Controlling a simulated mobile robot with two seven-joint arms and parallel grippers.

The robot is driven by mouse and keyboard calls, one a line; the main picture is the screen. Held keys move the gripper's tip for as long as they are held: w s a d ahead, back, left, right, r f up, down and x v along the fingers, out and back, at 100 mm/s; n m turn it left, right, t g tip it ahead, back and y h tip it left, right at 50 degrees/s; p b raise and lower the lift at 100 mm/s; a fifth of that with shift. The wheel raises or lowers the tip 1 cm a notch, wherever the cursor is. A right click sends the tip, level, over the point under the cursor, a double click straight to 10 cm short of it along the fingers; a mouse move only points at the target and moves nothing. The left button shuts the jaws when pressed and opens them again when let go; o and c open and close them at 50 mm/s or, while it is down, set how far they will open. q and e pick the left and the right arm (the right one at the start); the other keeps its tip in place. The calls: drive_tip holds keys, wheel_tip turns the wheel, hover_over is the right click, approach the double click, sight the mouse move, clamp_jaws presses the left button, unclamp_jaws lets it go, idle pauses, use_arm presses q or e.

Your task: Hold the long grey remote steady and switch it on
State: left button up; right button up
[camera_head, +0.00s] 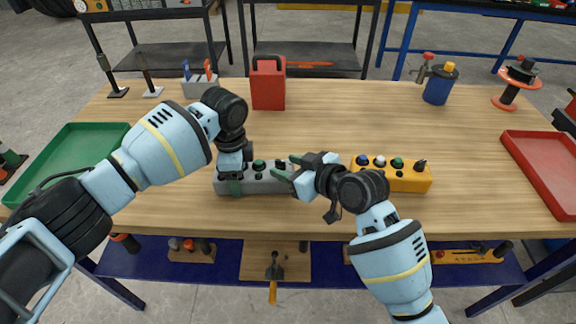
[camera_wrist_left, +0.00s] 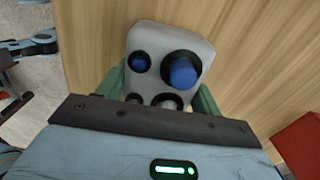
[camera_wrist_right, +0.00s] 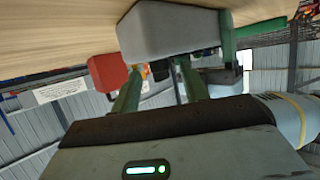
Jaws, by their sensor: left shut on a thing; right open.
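The long grey remote (camera_head: 265,186) lies on the wooden table in front of me, with several buttons on its top, one of them green. My left gripper (camera_head: 235,172) is shut across its left part from above. In the left wrist view the remote's end (camera_wrist_left: 158,40), with blue buttons, sits between the green fingers (camera_wrist_left: 160,92). My right gripper (camera_head: 288,170) is open at the remote's right end, its green fingers pointing left. In the right wrist view a grey end of the remote (camera_wrist_right: 165,28) is just beyond the open fingers (camera_wrist_right: 160,75); contact cannot be told.
A yellow button box (camera_head: 405,181) lies right of the grey remote, close behind my right wrist. A red canister (camera_head: 268,88) stands behind it. A green tray (camera_head: 75,150) is at the left and a red tray (camera_head: 545,165) at the right. The table's middle back is clear.

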drive_tip(key=shift+w+a+f, duration=0.1)
drive_tip(key=shift+w+a, duration=0.05)
clamp_jaws()
drive_tip(key=shift+s+a+m+t+h, duration=0.15)
drive_tip(key=shift+m+t+h, duration=0.3)
drive_tip(key=shift+m+h, duration=0.25)
drive_tip(key=shift+s+a+m+t+h, duration=0.1)
drive_tip(key=shift+m+t+h, duration=0.35)
drive_tip(key=shift+m+h, duration=0.25)
unclamp_jaws()
drive_tip(key=v, duration=1.2)
